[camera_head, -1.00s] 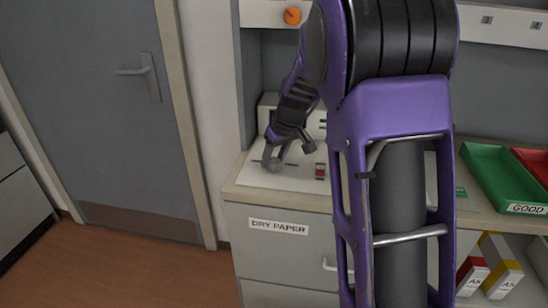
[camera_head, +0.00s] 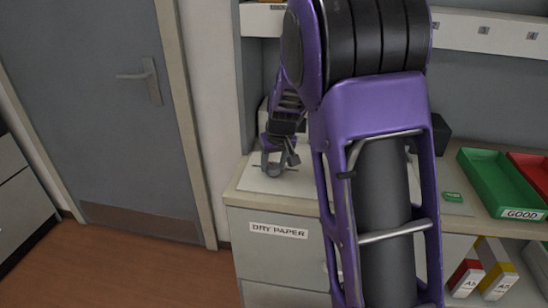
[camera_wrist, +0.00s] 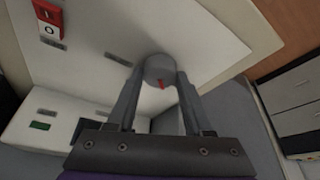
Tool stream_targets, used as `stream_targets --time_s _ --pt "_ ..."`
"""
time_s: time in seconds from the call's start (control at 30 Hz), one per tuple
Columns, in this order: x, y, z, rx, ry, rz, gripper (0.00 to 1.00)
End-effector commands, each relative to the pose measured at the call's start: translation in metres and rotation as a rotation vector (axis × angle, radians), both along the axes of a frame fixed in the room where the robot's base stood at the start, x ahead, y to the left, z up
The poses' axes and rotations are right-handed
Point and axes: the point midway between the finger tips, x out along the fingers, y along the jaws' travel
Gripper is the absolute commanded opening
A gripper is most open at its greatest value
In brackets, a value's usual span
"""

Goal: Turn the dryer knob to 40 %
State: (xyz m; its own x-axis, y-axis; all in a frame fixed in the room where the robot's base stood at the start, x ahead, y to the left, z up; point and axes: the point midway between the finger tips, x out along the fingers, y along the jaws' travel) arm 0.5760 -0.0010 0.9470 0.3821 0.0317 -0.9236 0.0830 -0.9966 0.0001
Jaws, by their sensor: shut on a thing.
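The dryer knob (camera_wrist: 158,66) is a round grey cap with a red pointer mark, in the upper middle of the wrist view. It sits on a white panel (camera_wrist: 105,35). My gripper (camera_wrist: 162,78) is shut on the knob, one finger on each side of it. The pointer mark faces down, toward my gripper's base. No readable percent scale shows around the knob. In the head view my gripper (camera_head: 279,160) is low over the left end of the counter, and the knob cannot be made out clearly there.
A red switch (camera_wrist: 47,16) and a green indicator (camera_wrist: 40,126) are on the dryer. A green tray (camera_head: 497,180) and a red tray (camera_head: 530,168) stand at the right. A grey door (camera_head: 95,110) is at the left.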

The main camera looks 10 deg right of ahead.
Motion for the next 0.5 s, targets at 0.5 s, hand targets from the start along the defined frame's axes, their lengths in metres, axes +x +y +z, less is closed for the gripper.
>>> stream_targets --time_s 0.5 --pt "0.0003 0.0041 0.0039 -0.005 0.002 -0.466 0.0"
